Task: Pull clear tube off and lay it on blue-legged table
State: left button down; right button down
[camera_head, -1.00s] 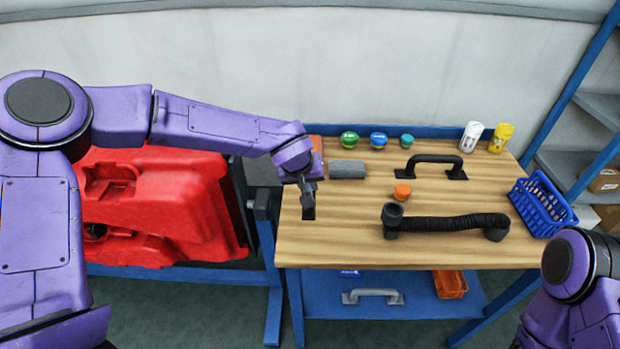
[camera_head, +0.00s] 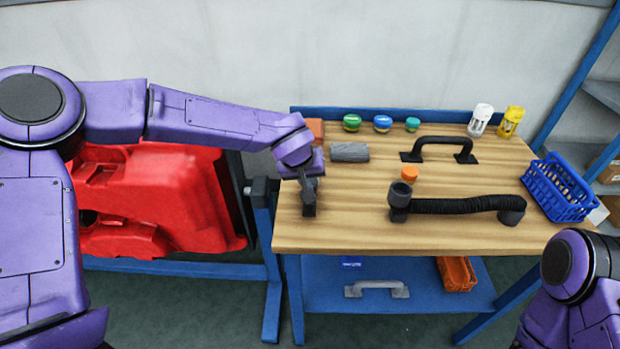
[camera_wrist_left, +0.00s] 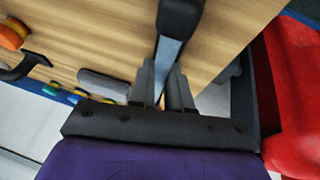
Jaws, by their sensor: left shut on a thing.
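My left gripper (camera_head: 309,190) is above the left end of the blue-legged table's wooden top (camera_head: 345,225). In the left wrist view, its fingers (camera_wrist_left: 163,85) are shut on the pale, see-through clear tube (camera_wrist_left: 168,62). A black end piece (camera_wrist_left: 180,16) sits on the tube beyond the fingertips. In the head view most of the tube is hidden by the gripper; a dark end shows just below it, over the wood. I cannot tell whether it touches the tabletop. The red tank (camera_head: 150,195) stands left of the table. My right gripper is out of view.
A black ribbed hose (camera_head: 455,205), black handle (camera_head: 440,145), orange cap (camera_head: 409,174) and grey block (camera_head: 348,152) lie on the table. Coloured caps and two bottles line the back. A blue basket (camera_head: 558,188) stands at the right. The front left wood is clear.

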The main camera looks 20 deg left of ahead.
pick_arm(q)
jog(key=shift+f, duration=0.65)
jog(key=shift+r+p, duration=0.15)
jog(key=shift+p, duration=0.75)
dwell(0.4)
jog(key=c, duration=0.5)
grip_release()
jog(key=p+v, duration=0.4)
jog(key=p, duration=0.1)
jog(key=shift+s+r+p, duration=0.1)
jog(key=shift+r+p, duration=0.2)
jog(key=shift+f, duration=0.1)
dwell(0.4)
